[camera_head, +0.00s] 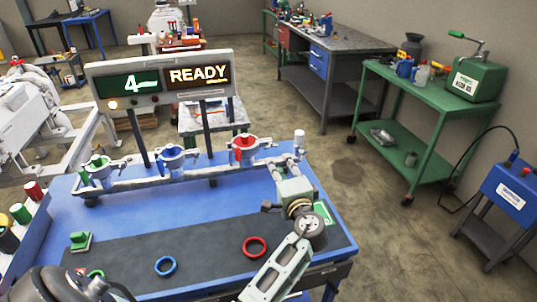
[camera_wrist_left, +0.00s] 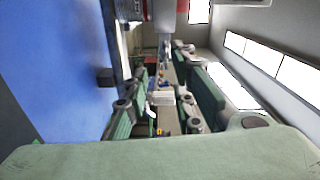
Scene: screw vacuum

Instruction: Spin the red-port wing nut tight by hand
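The red port (camera_head: 245,148), with a red part on a grey fitting, is at the right end of the rail on the blue table. Its wing nut is too small to make out apart from the fitting. The left wrist view shows a broad green surface along the bottom, but no fingertips and no port.
The blue port (camera_head: 172,157) and green port (camera_head: 97,166) are farther left on the rail. A blue ring (camera_head: 165,266) and red ring (camera_head: 254,247) lie on the dark mat (camera_head: 205,256). A sign (camera_head: 160,80) behind reads READY. A green cart (camera_head: 430,105) stands right.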

